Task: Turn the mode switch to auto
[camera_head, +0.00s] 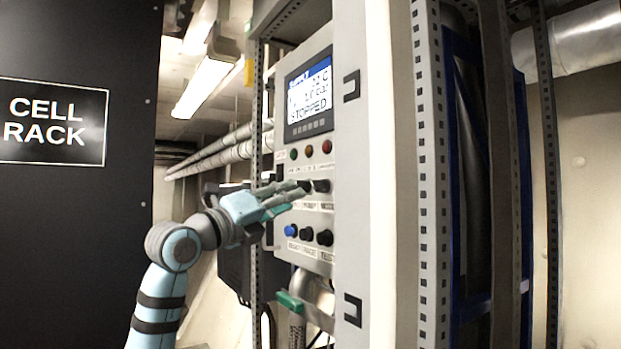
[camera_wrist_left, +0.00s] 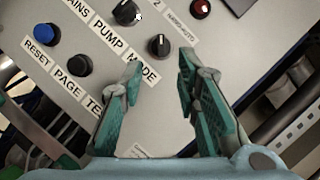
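The mode switch is a small black knob (camera_head: 321,186) on the grey control panel (camera_head: 318,225), above the MODE label. In the left wrist view the mode switch (camera_wrist_left: 159,46) lies just beyond the gap between my fingertips, and I see no finger touching it. Its pointer position is too small to tell. My left gripper (camera_head: 300,191) is open in front of the knob row, with its teal pads apart; it also shows in the left wrist view (camera_wrist_left: 160,65). It hides part of the row in the head view. My right gripper is not in view.
The black pump knob (camera_wrist_left: 127,13) sits beside the mode switch. Below are the blue RESET button (camera_head: 291,230) and black buttons. The screen (camera_head: 309,96) above reads STOPPED. A black CELL RACK cabinet (camera_head: 60,230) stands left; a perforated metal post (camera_head: 430,180) stands right.

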